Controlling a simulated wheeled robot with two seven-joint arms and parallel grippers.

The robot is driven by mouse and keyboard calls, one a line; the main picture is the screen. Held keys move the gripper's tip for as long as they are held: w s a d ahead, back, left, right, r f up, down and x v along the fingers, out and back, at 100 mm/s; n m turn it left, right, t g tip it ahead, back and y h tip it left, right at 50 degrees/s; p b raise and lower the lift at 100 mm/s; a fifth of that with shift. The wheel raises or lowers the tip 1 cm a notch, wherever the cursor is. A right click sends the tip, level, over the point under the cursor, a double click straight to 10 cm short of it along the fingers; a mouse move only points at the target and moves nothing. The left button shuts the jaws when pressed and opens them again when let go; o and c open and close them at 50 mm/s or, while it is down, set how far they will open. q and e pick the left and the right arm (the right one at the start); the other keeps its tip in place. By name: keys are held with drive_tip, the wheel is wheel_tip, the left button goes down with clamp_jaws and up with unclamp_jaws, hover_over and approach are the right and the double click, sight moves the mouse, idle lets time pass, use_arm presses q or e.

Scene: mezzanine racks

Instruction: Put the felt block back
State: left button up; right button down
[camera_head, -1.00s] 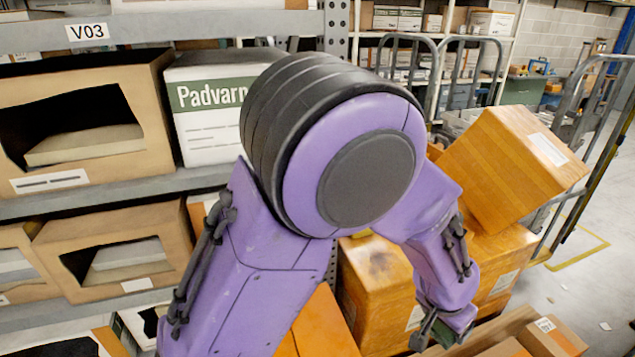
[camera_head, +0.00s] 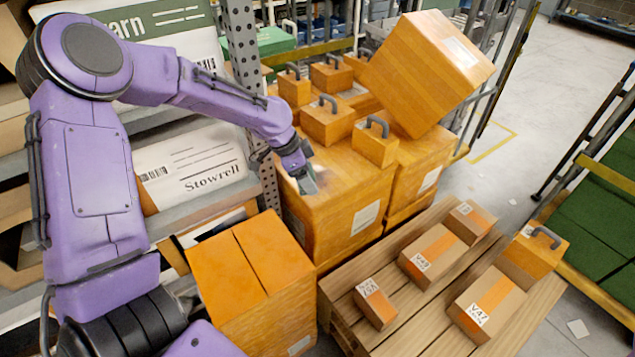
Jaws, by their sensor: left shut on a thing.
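My left gripper (camera_head: 306,180) hangs over the top of a large orange carton (camera_head: 335,215), beside the rack post. It is shut on a small grey-green piece at its tip; I cannot tell for sure that this is the felt block. The piece is close to the carton top, and I cannot tell whether it touches. Several small orange blocks with grey handles stand on the cartons behind, among them a near one (camera_head: 375,145) and one to its left (camera_head: 327,122). Another handled block (camera_head: 535,252) is on the wooden pallet. My right gripper is not in view.
The wooden pallet (camera_head: 415,318) carries several small taped boxes, one (camera_head: 432,254) near its middle. A big orange carton (camera_head: 425,72) leans tilted at the back. Another carton (camera_head: 250,270) stands in front. Shelving with a grey perforated post (camera_head: 240,50) is at left.

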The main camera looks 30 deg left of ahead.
use_arm(q)
drive_tip(key=w+f, duration=0.2)
drive_tip(key=w+a+f+p, duration=0.1)
drive_tip(key=w+f, duration=0.2)
drive_tip(key=w+a+f, duration=0.1)
drive_tip(key=w+f, duration=0.1)
drive_tip(key=w, duration=0.1)
drive_tip(key=shift+w+a+f, duration=0.1)
drive_tip(key=shift+f, duration=0.2)
wheel_tip(320, 180, down, 2)
drive_tip(key=shift+f+p, duration=0.15)
drive_tip(key=shift+p, duration=0.75)
drive_tip(key=shift+w+f, duration=0.1)
drive_tip(key=shift+f, duration=0.25)
drive_tip(key=shift+f+b, duration=0.25)
drive_tip(key=shift+b, duration=0.1)
drive_tip(key=o, duration=0.9)
drive_tip(key=shift+o, duration=0.2)
drive_tip(key=shift+r, duration=0.15)
drive_tip(key=shift+r, duration=0.3)
drive_tip(key=b+v, duration=0.1)
drive_tip(key=v, duration=1)
drive_tip(key=shift+s+a+r+b, duration=0.15)
drive_tip(key=shift+s+r+b, duration=0.1)
drive_tip(key=shift+b, duration=0.1)
